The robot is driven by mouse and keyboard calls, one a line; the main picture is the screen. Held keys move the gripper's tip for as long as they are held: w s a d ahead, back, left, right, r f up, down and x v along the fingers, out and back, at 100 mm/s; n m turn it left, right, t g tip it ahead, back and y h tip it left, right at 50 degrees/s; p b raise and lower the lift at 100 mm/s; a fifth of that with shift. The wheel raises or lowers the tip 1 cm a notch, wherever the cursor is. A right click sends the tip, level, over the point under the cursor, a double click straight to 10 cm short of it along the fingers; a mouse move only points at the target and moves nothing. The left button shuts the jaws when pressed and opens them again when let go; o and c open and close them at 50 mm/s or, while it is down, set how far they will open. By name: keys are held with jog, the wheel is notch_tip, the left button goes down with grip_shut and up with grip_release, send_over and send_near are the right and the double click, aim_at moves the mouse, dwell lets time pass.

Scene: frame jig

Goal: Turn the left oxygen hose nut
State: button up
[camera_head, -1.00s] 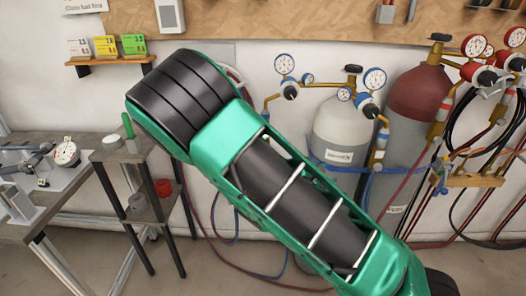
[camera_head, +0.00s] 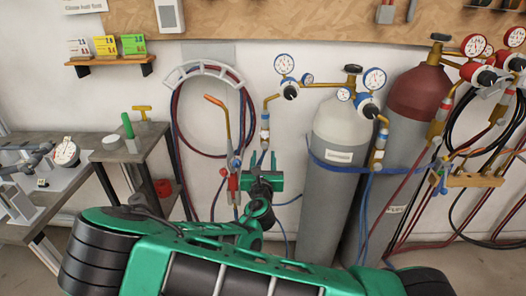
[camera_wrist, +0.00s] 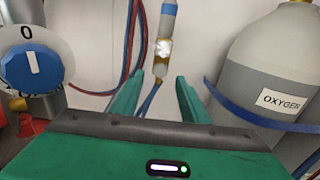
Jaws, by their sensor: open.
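The left oxygen hose nut (camera_head: 265,134) is a small brass-coloured piece on the hanging fitting below the left gauge pair. In the wrist view the nut (camera_wrist: 163,48) looks bright and shiny, with a pale tube above and a blue hose (camera_wrist: 150,100) below. My gripper (camera_head: 263,182) is below the nut in the head view. In the wrist view my gripper (camera_wrist: 157,88) has its two green fingers apart and nothing held between them. The nut appears beyond the fingertips, roughly centred between them, and apart from them.
A torch (camera_head: 218,103) and coiled hoses on a wall holder (camera_head: 205,70) hang just left of the fitting. A blue knob marked 0 (camera_wrist: 32,68) is close on the left. The grey oxygen cylinder (camera_wrist: 275,60) stands close on the right. A small shelf stand (camera_head: 130,152) is further left.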

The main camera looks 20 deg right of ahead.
aim_at(264, 146)
jog(key=shift+x, duration=2.75)
jog(key=shift+c, duration=0.3)
grip_shut()
